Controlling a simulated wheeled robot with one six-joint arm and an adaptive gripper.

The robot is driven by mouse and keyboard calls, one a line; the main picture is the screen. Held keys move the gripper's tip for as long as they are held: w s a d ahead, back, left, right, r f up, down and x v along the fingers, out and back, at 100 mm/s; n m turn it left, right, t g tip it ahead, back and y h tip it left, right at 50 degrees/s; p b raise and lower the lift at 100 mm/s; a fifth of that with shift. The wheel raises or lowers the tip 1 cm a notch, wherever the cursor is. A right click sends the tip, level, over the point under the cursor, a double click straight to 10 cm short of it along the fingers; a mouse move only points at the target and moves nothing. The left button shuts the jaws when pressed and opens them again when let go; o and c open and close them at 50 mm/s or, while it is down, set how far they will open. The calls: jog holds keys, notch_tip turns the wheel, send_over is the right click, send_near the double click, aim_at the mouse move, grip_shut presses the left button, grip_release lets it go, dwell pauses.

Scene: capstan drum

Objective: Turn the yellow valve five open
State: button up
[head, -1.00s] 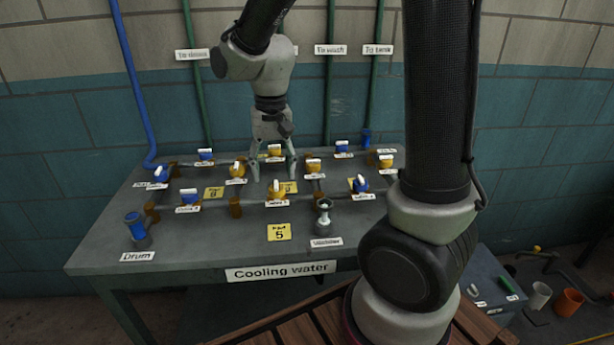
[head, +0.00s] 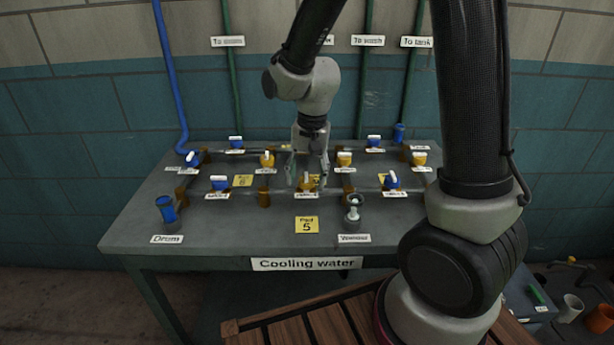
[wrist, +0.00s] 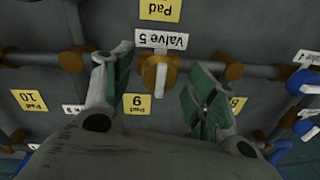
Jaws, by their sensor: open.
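The yellow valve five (head: 307,183) sits on the front pipe of the table, in the middle. In the wrist view the valve (wrist: 171,75) shows close up under its "Valve 5" label (wrist: 161,39). Its white handle (wrist: 161,77) points across the pipe. My gripper (head: 308,186) is open, pointing down over this valve. In the wrist view its fingers (wrist: 159,68) stand on either side of the valve, with a gap to the handle on both sides. How far the fingertips reach down beside the handle is hard to tell.
Blue valves (head: 220,184) and (head: 391,181) stand left and right on the same pipe. More yellow valves (head: 267,160) and (head: 344,160) stand behind. A blue drum fitting (head: 167,209) and a grey fitting (head: 353,208) stand in front. The Pad 5 plate (head: 307,225) lies flat.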

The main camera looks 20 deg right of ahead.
jog(key=shift+f, duration=0.3)
jog(key=shift+c, duration=0.5)
jog(key=c, duration=0.9)
jog(key=shift+c, duration=0.2)
